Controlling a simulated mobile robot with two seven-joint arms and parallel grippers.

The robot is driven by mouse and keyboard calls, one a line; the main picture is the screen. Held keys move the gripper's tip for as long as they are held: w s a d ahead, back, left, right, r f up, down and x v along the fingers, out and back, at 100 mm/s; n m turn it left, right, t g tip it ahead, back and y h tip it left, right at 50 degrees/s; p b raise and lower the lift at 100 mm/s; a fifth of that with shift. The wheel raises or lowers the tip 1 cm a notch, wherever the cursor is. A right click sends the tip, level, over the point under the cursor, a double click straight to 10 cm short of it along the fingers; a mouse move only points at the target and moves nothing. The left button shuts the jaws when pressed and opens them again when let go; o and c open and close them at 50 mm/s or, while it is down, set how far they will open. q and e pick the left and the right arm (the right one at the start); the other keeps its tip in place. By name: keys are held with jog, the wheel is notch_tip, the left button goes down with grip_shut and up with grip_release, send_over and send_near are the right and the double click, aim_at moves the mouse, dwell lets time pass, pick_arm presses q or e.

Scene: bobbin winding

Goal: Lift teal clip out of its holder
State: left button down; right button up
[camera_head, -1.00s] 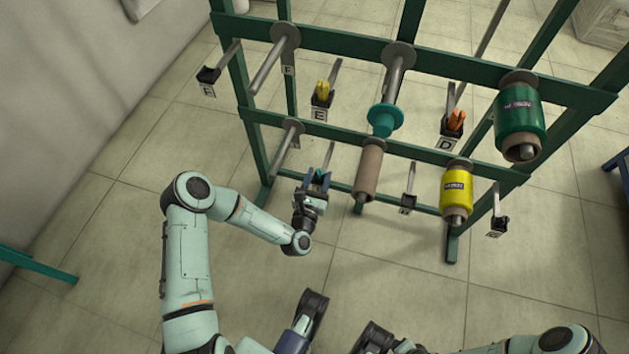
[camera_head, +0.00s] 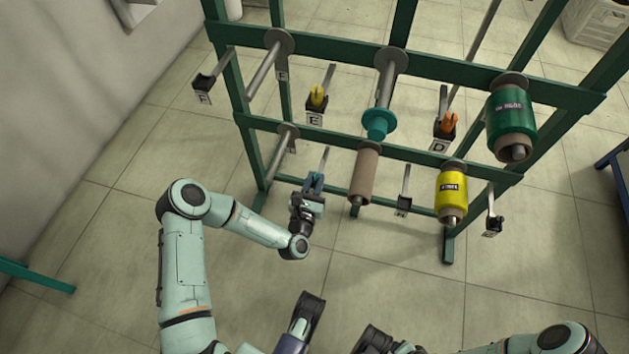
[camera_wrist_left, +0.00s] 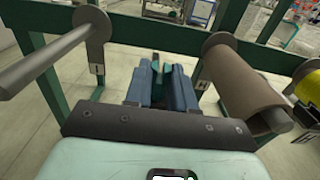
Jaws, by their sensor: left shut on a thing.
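My left gripper (camera_head: 315,180) is at the lower left of the green rack, with its blue fingers pointing at it. It is shut on the teal clip (camera_wrist_left: 156,76), which shows as a narrow teal piece between the fingers in the left wrist view. In the head view the fingers cover most of the clip. A thin metal bar (camera_head: 325,157) of the clip's holder runs up behind the fingertips. The holder's block is hidden, so I cannot tell whether the clip is still seated. My right gripper's fingers do not show.
A brown bobbin (camera_head: 364,176) is close right of my left gripper, and a bare spindle (camera_head: 279,153) is to its left. The rack (camera_head: 420,153) also holds a yellow clip (camera_head: 318,96), an orange clip (camera_head: 447,121), a yellow bobbin (camera_head: 453,193) and a green bobbin (camera_head: 511,120).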

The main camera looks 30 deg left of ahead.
pick_arm(q)
jog(key=shift+r+p, duration=1.2)
jog(key=shift+r, duration=0.35)
jog(key=shift+f, duration=0.1)
jog(key=p+v, duration=0.2)
jog(key=v, duration=0.7)
